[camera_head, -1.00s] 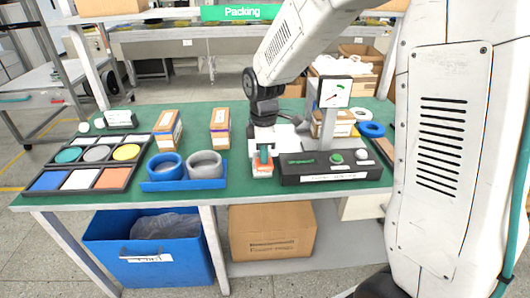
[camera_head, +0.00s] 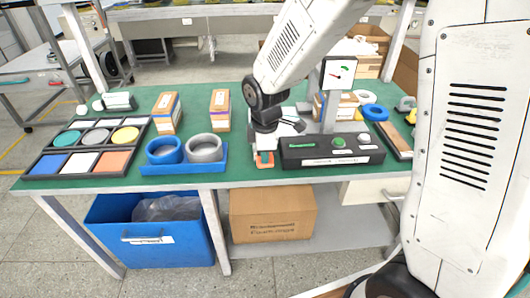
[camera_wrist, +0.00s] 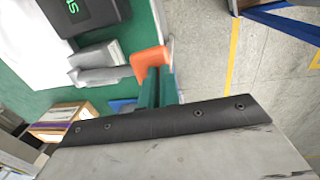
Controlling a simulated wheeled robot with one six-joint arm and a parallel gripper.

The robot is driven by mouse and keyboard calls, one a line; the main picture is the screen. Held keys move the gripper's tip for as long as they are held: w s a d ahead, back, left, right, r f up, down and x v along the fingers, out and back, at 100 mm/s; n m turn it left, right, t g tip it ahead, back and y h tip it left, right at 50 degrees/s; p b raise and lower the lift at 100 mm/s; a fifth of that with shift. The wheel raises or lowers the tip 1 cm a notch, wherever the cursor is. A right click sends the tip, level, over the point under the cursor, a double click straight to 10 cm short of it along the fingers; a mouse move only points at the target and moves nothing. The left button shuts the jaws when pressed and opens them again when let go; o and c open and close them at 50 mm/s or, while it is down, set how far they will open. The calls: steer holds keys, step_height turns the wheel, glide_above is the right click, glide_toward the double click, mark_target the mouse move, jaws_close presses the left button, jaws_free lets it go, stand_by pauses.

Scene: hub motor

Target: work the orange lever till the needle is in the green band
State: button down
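The orange lever (camera_head: 264,160) sits at the left end of a dark box (camera_head: 332,154), and it shows bent in the wrist view (camera_wrist: 150,59). My gripper (camera_head: 265,157) is at the lever, with its teal fingers (camera_wrist: 158,90) close together against the orange part. I cannot tell whether they are shut on it or only beside it. A white gauge (camera_head: 338,72) stands on a grey post behind the box.
A blue tray (camera_head: 183,170) with a blue ring and a grey ring is left of the lever. Two small cartons (camera_head: 220,110) stand behind it. A compartment tray (camera_head: 35,166) lies far left. Blue and white rings (camera_head: 374,112) lie right of the gauge.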

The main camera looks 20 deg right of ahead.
steer(key=s+r, duration=0.4)
steer(key=r, duration=0.9)
steer(key=shift+a+r, duration=0.2)
steer(key=shift+a, duration=0.25)
steer(key=s+d+r+m, duration=0.2)
steer(key=s+d+m, duration=0.3)
steer(key=s, duration=0.6)
steer(key=s+d+r+m, duration=0.2)
steer(key=s+d+m, duration=0.3)
steer(key=s+m, duration=0.5)
steer(key=shift+s+d+r, duration=0.2)
steer(key=shift+s+r, duration=0.15)
steer(key=shift+s, duration=0.2)
